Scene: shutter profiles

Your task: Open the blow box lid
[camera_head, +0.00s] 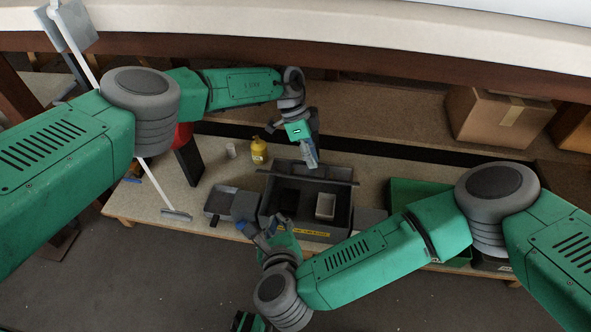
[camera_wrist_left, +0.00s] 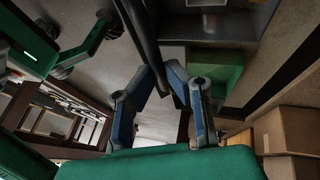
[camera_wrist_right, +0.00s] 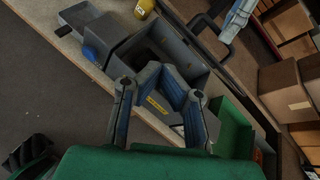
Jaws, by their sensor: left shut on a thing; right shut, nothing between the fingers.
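The blow box (camera_head: 278,218) is a dark grey box with a yellow label on its front, on the table. Its inside is visible in the head view, with a pale small container (camera_head: 325,206) in it. The lid (camera_head: 330,172) stands raised at the back edge, with a long dark bar across it. My left gripper (camera_head: 312,164) is shut on this bar (camera_wrist_left: 147,42), above the back of the box. The box also shows in the right wrist view (camera_wrist_right: 140,50). My right gripper (camera_head: 261,230) is shut and empty in front of the box's left front corner.
A grey tray (camera_head: 217,203) and a yellow bottle (camera_head: 259,151) stand left of the box, with a white cup (camera_head: 231,150) beside the bottle. A green bin (camera_head: 405,190) is to the right. A cardboard box (camera_head: 495,118) is on the shelf behind.

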